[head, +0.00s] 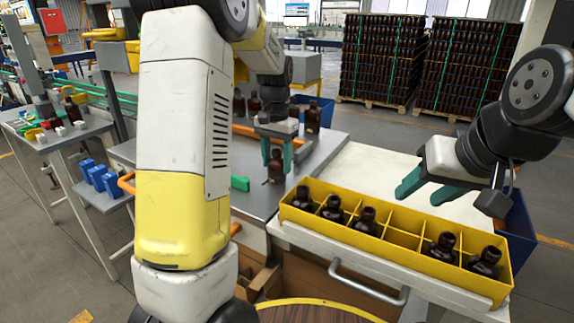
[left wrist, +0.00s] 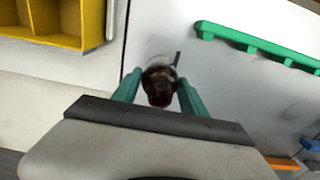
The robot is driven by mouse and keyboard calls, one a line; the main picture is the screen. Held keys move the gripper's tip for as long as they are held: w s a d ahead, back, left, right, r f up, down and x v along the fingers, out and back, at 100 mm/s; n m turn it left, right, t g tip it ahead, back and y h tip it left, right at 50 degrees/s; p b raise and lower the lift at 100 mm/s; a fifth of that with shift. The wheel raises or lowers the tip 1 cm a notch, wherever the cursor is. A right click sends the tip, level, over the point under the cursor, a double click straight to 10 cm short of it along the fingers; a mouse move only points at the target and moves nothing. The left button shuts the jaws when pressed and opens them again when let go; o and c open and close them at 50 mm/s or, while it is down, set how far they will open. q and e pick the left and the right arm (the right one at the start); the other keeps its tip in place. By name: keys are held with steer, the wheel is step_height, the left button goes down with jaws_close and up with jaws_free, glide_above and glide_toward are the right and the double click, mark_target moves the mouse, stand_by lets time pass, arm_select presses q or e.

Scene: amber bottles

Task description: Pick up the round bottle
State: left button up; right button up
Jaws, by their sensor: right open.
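A small dark amber bottle with a dark cap (head: 275,171) is at the grey worktop, between the two teal fingers of my left gripper (head: 277,154). In the left wrist view the bottle (left wrist: 159,84) sits between the fingertips (left wrist: 159,88), very close to both. I cannot tell whether the fingers press on it, or whether its base touches the worktop. My right gripper (head: 430,189) is open and empty above the white surface behind the yellow crate. More amber bottles (head: 312,119) stand farther back on the worktop, partly hidden by my left arm.
A yellow divided crate (head: 400,262) holds several amber bottles, with some empty compartments; its corner shows in the left wrist view (left wrist: 94,24). A green rack (left wrist: 262,47) lies near the bottle. Blue holders (head: 97,176) stand on the left. The white surface (head: 372,178) behind the crate is clear.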

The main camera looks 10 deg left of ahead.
mark_target(274, 152)
arm_select(q)
steer(key=c, duration=0.5)
steer(key=shift+r, duration=0.6)
step_height(274, 152, up, 2)
steer(key=shift+r, duration=0.1)
steer(key=shift+s+a+r, duration=0.1)
steer(key=shift+s+a, duration=0.15)
steer(key=shift+s, duration=0.3)
steer(key=s+a, duration=0.2)
steer(key=s, duration=0.3)
steer(key=s+a, duration=0.1)
steer(key=s, duration=0.4)
steer(key=s+a, duration=0.2)
steer(key=s, duration=0.4)
steer(key=shift+a, duration=0.35)
